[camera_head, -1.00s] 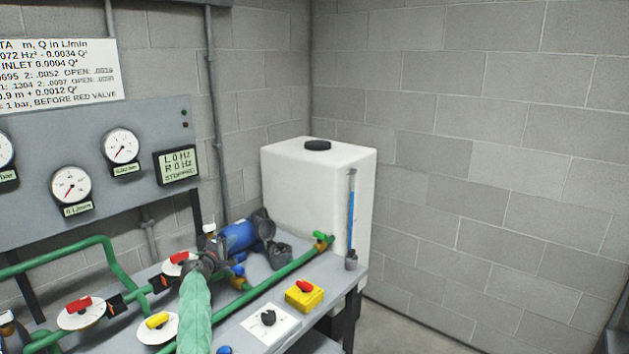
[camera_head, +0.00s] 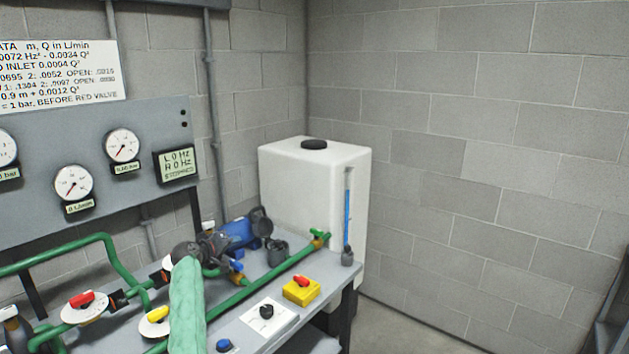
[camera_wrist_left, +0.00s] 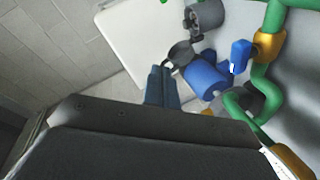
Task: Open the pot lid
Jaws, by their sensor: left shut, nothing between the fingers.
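A small dark grey pot (camera_head: 278,252) stands on the bench by the blue motor (camera_head: 240,232); it also shows at the top of the left wrist view (camera_wrist_left: 207,15). I cannot clearly tell its lid from the dark rounded part (camera_wrist_left: 180,53) beside the motor. My left gripper (camera_head: 222,241), at the end of the green-sleeved arm, is left of the pot, in front of the motor. In the left wrist view its fingers (camera_wrist_left: 162,75) are together and empty, their tips close to the dark part; contact is unclear. My right gripper is out of view.
A white tank (camera_head: 305,190) with a black cap stands behind the pot. A green pipe (camera_head: 265,282) runs along the bench in front. A yellow switch box (camera_head: 301,291) and a knob plate (camera_head: 267,315) are nearer. Valves with coloured handles are at left.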

